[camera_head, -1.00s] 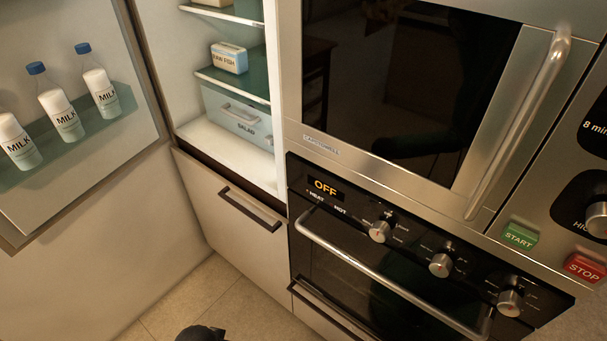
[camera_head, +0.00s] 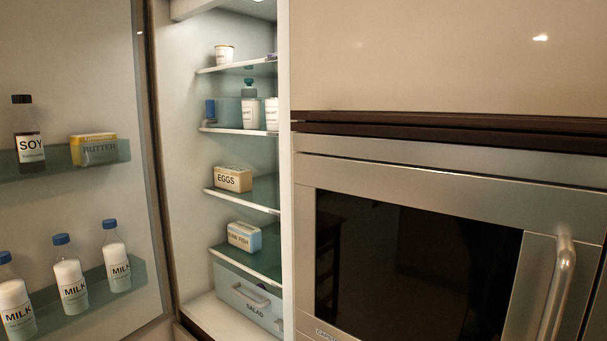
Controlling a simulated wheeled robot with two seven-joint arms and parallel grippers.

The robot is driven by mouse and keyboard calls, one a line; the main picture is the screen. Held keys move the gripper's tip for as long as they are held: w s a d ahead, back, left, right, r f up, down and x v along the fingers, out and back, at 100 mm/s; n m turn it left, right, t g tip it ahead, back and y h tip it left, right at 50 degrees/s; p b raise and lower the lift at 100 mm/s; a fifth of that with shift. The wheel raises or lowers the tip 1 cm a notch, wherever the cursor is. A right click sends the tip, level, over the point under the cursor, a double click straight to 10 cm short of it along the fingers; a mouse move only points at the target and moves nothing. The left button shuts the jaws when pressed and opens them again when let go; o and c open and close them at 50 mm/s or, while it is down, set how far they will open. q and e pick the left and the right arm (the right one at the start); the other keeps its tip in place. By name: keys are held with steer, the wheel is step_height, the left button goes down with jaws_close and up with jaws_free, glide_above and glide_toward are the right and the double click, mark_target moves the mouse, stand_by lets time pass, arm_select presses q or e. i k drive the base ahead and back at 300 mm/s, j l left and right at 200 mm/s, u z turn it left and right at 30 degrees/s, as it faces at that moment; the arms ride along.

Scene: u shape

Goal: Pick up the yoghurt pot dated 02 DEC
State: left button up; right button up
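Inside the open fridge, a small pale pot (camera_head: 224,54) with a band near its rim stands on the top shelf. It may be a yoghurt pot, but its print is too small to read. Two white labelled containers stand on the shelf below: one (camera_head: 249,108) with a blue-green cap and one (camera_head: 271,113) partly cut off by the fridge's right edge. Their labels are also unreadable, and no date 02 DEC can be made out. Neither of my grippers shows in the head view.
The open fridge door (camera_head: 85,210) on the left holds soy, butter and milk bottles. Eggs (camera_head: 233,179), a raw fish box (camera_head: 244,237) and a salad drawer (camera_head: 247,296) sit lower in the fridge. A built-in microwave (camera_head: 450,176) stands to its right.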

mark_target(252, 108)
steer(key=i+j+z, duration=0.25)
steer(key=j, duration=0.4)
steer(key=i+j+z, duration=0.1)
steer(key=i+j, duration=0.2)
steer(key=i+j+z, duration=0.15)
steer(key=j, duration=0.3)
steer(key=i+j+z, duration=0.1)
steer(key=j, duration=0.25)
steer(key=i+j+z, duration=0.15)
steer(key=j, duration=0.25)
